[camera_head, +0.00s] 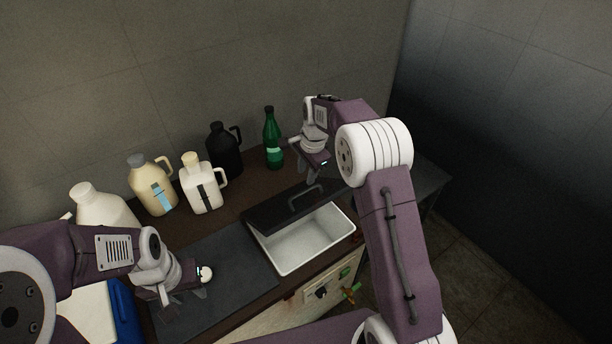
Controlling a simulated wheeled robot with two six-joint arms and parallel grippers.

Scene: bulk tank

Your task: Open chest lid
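The chest is a white-lined tub (305,241) set in the counter. Its dark lid (272,214) is tilted up along the back side, so the white inside shows and looks empty. A grey bar handle (305,194) is on the lid. My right gripper (309,174) is above and behind the handle, apart from it, with its fingers apart and nothing seen between them. My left gripper (184,295) is low over the dark panel left of the tub, with its fingers apart. A small white round part shows beside it; I cannot tell what it is.
A green bottle (272,140), black jug (225,150), white jug (202,187) and cream jug (153,188) stand along the back wall. A dark flat panel (228,262) lies left of the tub. Knobs and a tap (350,292) stick out from the front.

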